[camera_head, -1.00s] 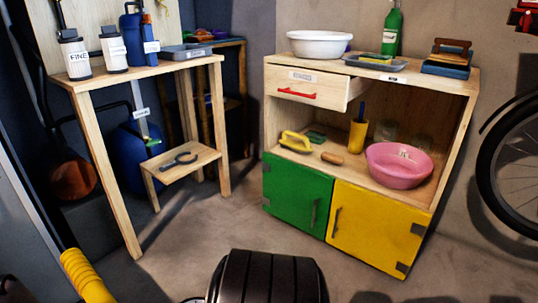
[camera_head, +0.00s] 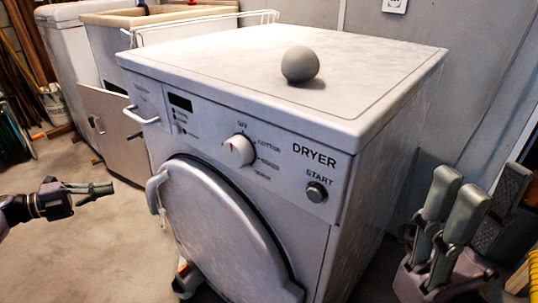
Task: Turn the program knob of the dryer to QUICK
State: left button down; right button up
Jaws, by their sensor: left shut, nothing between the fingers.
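The dryer (camera_head: 330,250) stands in the middle of the head view, its control panel facing me. Its white program knob (camera_head: 238,151) sits at the panel's middle, with OFF above it and COTTON and other small labels down its right side. Which label the knob points at is too small to tell. My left gripper (camera_head: 100,188) is shut and empty at the left, well apart from the dryer. My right gripper (camera_head: 455,200) is at the lower right, fingers upward, beside the dryer.
A round START button (camera_head: 317,191) is right of the knob. The dryer's round door (camera_head: 215,235) has a handle on its left. A grey ball (camera_head: 300,64) lies on the dryer top. A sink cabinet (camera_head: 115,125) stands behind left. Floor at the left front is clear.

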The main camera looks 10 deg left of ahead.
aim_at(240, 152)
jog(key=k+j, duration=0.1)
jog(key=j, duration=0.4)
jog(key=k+j, duration=0.15)
jog(key=j, duration=0.15)
jog(key=k+j, duration=0.15)
jog(key=j, duration=0.2)
jog(key=k+j, duration=0.2)
jog(key=j, duration=0.1)
